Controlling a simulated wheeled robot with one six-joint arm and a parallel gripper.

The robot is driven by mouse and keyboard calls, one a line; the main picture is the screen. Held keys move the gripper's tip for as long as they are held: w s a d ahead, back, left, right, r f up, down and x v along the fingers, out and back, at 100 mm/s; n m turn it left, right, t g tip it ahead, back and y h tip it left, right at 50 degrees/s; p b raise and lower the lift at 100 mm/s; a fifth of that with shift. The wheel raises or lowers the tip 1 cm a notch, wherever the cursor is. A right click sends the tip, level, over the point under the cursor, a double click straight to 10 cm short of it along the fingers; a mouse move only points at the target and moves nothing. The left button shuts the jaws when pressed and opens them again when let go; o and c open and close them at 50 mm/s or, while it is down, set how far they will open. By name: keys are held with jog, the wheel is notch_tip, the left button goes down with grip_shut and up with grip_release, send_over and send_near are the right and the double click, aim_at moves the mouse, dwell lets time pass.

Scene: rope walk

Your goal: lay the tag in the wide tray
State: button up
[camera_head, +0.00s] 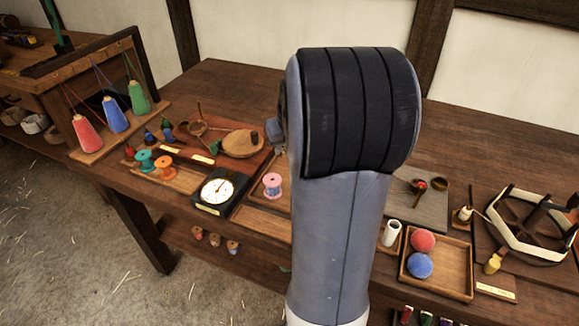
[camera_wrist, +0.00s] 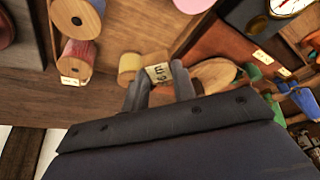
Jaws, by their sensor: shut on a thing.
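My gripper (camera_wrist: 157,85) is shut on a small pale tag (camera_wrist: 158,73) with dark lettering, held between the fingertips in the wrist view. In the head view my own arm hides the gripper and the tag. A shallow wooden tray (camera_head: 262,219) lies beside the dial scale, partly hidden by my arm. Another wooden tray (camera_head: 437,290) to the right holds a red and a blue ball. I cannot tell for certain which is the wide tray.
A dial scale (camera_head: 216,190) and a pink spool (camera_head: 272,186) stand left of my arm. Teal (camera_head: 145,161) and orange spools sit farther left. A white hexagonal reel (camera_head: 525,240) is at the right. A yellow spool (camera_wrist: 129,66) is close to my fingers in the wrist view.

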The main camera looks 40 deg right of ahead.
aim_at(284, 172)
notch_tip(284, 172, down, 7)
jog(key=shift+f+b, duration=0.15)
jog(key=shift+b, duration=0.2)
jog(key=shift+f, duration=0.25)
jog(key=o, duration=1)
jog(key=shift+r, duration=0.1)
jog(key=shift+r, duration=0.1)
jog(key=shift+r, duration=0.3)
jog(key=p+v, duration=0.1)
jog(key=v, duration=1)
jog(key=shift+s+r, duration=0.2)
jog(key=shift+r, duration=0.05)
